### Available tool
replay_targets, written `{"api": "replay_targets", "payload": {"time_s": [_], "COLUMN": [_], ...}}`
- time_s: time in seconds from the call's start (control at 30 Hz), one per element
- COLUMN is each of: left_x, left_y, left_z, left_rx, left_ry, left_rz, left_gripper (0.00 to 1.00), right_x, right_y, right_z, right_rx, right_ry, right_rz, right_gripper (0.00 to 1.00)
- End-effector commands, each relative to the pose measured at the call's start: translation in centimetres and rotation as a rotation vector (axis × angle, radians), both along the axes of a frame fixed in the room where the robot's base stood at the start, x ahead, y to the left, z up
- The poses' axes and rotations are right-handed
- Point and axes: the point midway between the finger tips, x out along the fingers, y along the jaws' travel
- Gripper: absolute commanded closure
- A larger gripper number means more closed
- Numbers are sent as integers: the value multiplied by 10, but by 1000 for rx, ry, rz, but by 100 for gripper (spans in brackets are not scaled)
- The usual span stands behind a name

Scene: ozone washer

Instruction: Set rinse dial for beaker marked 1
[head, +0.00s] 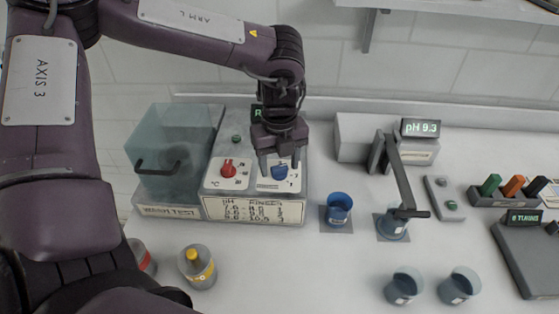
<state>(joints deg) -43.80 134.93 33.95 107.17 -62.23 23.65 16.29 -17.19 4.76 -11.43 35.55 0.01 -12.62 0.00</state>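The washer's control panel (237,199) has a red dial (228,169) on the left and a blue dial (279,173) on the right. My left gripper (280,164) points down over the blue dial, one finger on each side, with what looks like a small gap. It hides part of the dial and its scale. A pH/rinses chart (254,211) is on the panel's front; its small figures are hard to read. The pH meter display (420,128) reads 9.3. One beaker (391,225) stands under the probe arm (402,177). Beaker markings are too small to read. My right gripper is not in view.
A clear-lidded chamber (172,130) adjoins the panel's left. A blue beaker (338,208) stands on a pad to the right. Two beakers (403,287) (459,285) stand in front. A yellow-banded bottle (197,266) is front left. Coloured blocks (513,186) sit in a rack at right.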

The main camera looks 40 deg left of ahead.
Motion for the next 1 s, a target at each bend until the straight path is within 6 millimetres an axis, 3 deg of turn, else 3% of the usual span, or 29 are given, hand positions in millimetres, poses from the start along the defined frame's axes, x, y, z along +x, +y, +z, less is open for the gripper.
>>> {"api": "replay_targets", "payload": {"time_s": [0.07,0.3,0.47,0.7,1.0], "left_x": [0,0,1,1,0], "left_y": [0,0,0,1,0], "left_z": [0,0,-3,-3,1], "left_rx": [0,0,2,3,1], "left_ry": [0,0,-1,-2,1], "left_rz": [0,0,-44,-301,-395], "left_gripper": [55,86,86,86,86], "right_x": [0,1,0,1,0], "right_y": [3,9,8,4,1], "right_z": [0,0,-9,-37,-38], "right_rx": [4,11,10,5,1], "right_ry": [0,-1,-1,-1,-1], "right_rz": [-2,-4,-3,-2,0], "right_gripper": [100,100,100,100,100]}}
